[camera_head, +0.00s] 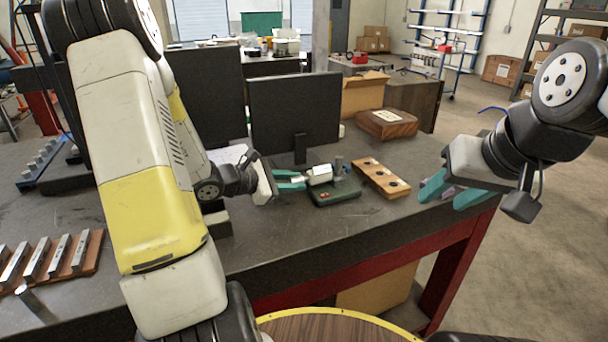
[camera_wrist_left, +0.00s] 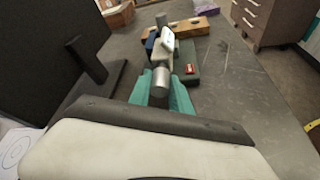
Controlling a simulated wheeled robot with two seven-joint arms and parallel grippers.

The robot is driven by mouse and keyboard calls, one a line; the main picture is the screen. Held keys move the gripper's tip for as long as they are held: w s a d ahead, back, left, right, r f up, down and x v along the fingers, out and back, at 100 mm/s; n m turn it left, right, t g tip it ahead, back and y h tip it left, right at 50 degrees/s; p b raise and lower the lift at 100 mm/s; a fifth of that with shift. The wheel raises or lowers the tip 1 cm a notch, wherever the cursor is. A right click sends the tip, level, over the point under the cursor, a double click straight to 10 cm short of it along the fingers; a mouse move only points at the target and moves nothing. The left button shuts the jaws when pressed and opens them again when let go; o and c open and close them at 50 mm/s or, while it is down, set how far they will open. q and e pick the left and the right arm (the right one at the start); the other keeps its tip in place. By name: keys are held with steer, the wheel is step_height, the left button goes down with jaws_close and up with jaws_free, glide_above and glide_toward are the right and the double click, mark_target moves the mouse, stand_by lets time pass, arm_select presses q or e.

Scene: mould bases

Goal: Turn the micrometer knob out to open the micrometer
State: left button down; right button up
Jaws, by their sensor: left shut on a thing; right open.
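The micrometer (camera_head: 320,175) sits on a dark green stand (camera_head: 335,192) near the middle of the table. It also shows in the left wrist view (camera_wrist_left: 167,45), with its cylindrical knob (camera_wrist_left: 160,82) toward my gripper. My left gripper (camera_head: 298,180) comes in from the left, with teal fingers shut on the knob; in the left wrist view the fingers (camera_wrist_left: 162,90) lie on both sides of it. The gap between the micrometer's measuring faces is too small to make out. My right gripper (camera_head: 450,192) is open and empty, above the table's right edge and apart from the micrometer.
A wooden block with dark holes (camera_head: 381,178) lies right of the stand. A wooden rack of metal bars (camera_head: 50,258) lies front left. The table front is mostly clear.

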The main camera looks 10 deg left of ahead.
arm_select(q)
steer(key=shift+m+t, duration=0.5)
steer(key=shift+m, duration=0.3)
steer(key=c, duration=1.2)
jaws_free()
steer(key=v, duration=0.8)
steer(key=shift+d, duration=0.1)
